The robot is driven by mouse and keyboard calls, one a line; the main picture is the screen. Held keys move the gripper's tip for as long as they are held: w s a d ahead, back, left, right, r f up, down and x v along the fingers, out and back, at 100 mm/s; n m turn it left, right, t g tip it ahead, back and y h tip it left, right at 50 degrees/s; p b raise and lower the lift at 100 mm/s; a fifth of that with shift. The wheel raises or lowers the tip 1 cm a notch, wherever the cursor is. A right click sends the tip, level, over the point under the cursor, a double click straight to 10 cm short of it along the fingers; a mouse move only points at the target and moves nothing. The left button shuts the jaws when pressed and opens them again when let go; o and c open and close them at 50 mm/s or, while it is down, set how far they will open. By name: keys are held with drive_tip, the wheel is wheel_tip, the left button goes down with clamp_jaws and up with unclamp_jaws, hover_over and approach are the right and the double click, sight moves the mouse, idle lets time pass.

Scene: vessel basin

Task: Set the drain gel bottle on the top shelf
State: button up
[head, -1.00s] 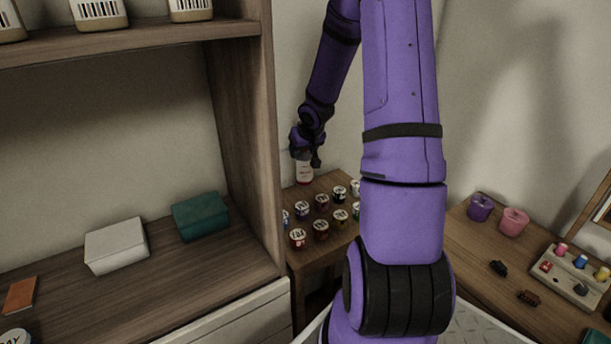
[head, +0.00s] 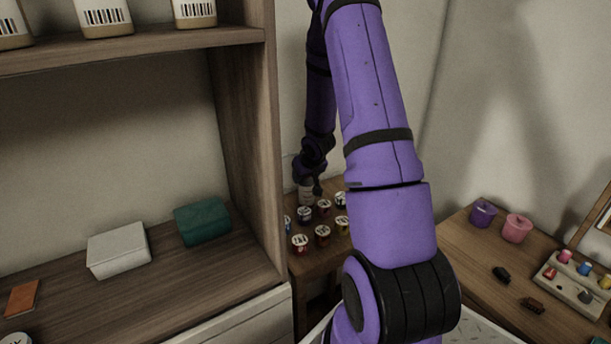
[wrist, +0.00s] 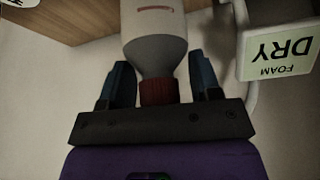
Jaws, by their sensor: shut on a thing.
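My gripper (head: 308,180) is over the small wooden side table behind the arm, at the middle of the head view. It is shut on a pale bottle (wrist: 155,40) with a dark red neck or cap between the dark blue fingers.
Several small labelled jars (head: 300,243) stand on the side table (head: 305,265). A side panel (head: 245,140) of the shelf unit stands between it and the lower shelf, which holds a white box (head: 118,250) and a green box (head: 202,220).

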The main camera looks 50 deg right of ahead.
drive_tip(key=o, duration=0.9)
drive_tip(key=shift+f, duration=0.1)
drive_tip(key=o, duration=0.4)
